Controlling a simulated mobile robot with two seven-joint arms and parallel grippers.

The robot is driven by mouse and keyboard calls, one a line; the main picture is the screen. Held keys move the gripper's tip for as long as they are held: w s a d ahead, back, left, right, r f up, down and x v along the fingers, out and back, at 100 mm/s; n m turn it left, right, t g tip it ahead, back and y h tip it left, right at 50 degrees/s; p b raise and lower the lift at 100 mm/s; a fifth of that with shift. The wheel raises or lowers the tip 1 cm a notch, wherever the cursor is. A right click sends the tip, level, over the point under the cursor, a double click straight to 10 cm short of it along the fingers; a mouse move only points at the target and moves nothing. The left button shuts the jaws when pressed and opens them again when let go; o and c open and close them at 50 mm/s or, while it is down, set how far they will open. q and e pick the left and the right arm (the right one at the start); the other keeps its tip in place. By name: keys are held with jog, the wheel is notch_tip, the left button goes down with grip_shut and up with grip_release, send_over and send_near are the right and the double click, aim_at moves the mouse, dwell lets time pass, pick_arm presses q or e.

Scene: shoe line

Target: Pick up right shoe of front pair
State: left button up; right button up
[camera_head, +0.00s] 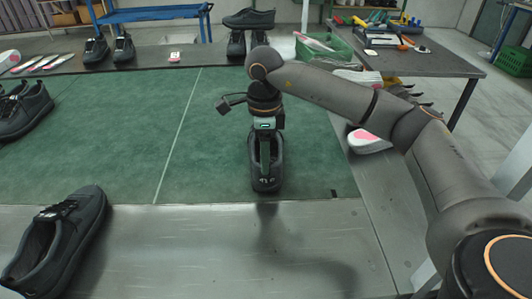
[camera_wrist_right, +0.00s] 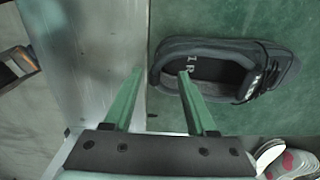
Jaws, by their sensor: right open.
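A black shoe (camera_head: 266,187) stands on the green mat with its heel toward me. It also shows in the right wrist view (camera_wrist_right: 270,70), with marks on its insole that look like an R. My right gripper (camera_head: 265,155) is over this shoe, pointing down. In the right wrist view, my open right gripper (camera_wrist_right: 160,72) has one finger outside the heel and the other over the shoe opening. Contact with the shoe cannot be told. Another black shoe (camera_head: 62,245) lies at the lower left. My left gripper is not in view.
The green mat (camera_head: 120,150) is clear left of the shoe. More black shoes (camera_head: 22,108) stand at the left edge and at the back. A pink and white sole (camera_head: 366,140) lies to the right. A tool table (camera_head: 430,62) stands at the back right.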

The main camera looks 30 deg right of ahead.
aim_at(267, 189)
jog(key=f, duration=0.7)
jog(key=shift+s+d+f+b, duration=0.1)
jog(key=shift+s+f+b, duration=0.2)
jog(key=shift+b, duration=0.05)
jog(key=shift+c, duration=0.2)
grip_shut()
jog(key=shift+r, duration=0.1)
dwell(0.8)
